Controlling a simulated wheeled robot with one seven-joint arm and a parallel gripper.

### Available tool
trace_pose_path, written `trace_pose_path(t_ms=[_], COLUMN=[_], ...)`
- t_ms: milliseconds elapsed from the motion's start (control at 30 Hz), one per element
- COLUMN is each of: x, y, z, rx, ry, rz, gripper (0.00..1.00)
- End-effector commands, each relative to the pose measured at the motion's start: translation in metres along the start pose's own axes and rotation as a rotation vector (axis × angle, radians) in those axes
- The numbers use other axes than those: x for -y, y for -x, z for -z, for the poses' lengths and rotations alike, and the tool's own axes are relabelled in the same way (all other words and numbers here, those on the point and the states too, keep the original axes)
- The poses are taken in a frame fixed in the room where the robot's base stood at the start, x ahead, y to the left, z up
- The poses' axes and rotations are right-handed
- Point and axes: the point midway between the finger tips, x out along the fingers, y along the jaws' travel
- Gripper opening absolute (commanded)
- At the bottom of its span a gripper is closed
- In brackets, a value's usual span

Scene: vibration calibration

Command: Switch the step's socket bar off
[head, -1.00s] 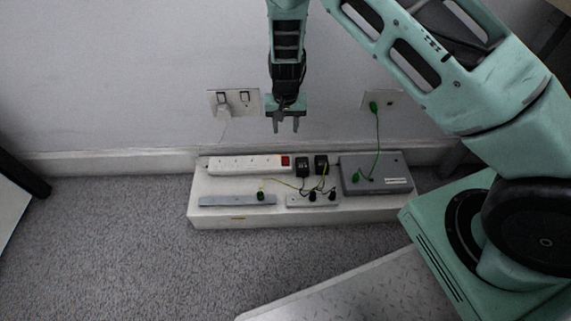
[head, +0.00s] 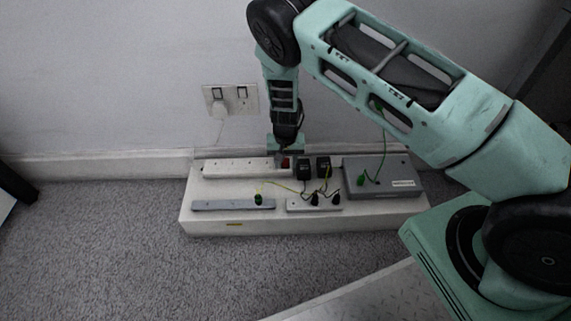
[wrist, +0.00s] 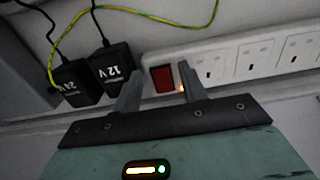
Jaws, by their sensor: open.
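The white socket bar (head: 235,168) lies along the back left of the white step (head: 330,222). Its red rocker switch (wrist: 162,78) is at the bar's end, on the right in the head view. My gripper (head: 284,160) points down over that end and is open and empty. In the wrist view the switch shows between my two fingertips (wrist: 160,68), and the bar's sockets (wrist: 255,60) run off to the right. A small amber light shows by the right fingertip. I cannot tell whether a finger touches the switch.
Two black adapters (wrist: 95,73), marked 12 V and 24 V, stand close beside the switch, with yellow-green wires. A grey box (head: 385,182) with a green plug is at the step's right. A grey strip (head: 225,205) lies in front. A wall socket (head: 230,99) is behind.

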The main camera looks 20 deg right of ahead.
Motion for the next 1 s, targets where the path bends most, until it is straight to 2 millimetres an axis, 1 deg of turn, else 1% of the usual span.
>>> trace_pose_path(t_ms=[67,300,333,367,400,467,667,833,1000], x=[0.0001,0.0003,0.0002,0.0002,0.0003,0.0002,0.0008,0.0021,0.0024], y=[-0.0025,-0.0021,-0.0021,-0.0021,-0.0020,-0.0020,-0.0009,0.0020,-0.0009], z=[0.0002,0.0002,0.0002,0.0002,0.0002,0.0002,0.0013,0.0050,0.0080], rx=[-0.001,-0.001,-0.001,-0.001,-0.001,-0.001,0.011,0.108,0.212], ry=[0.000,0.000,0.000,0.000,0.000,0.000,0.000,0.001,0.001], rz=[0.000,0.000,0.000,0.000,0.000,0.000,0.003,0.008,0.008], gripper=[0.42,0.42,0.36,0.28,0.17,0.00,0.00,0.00,0.00])
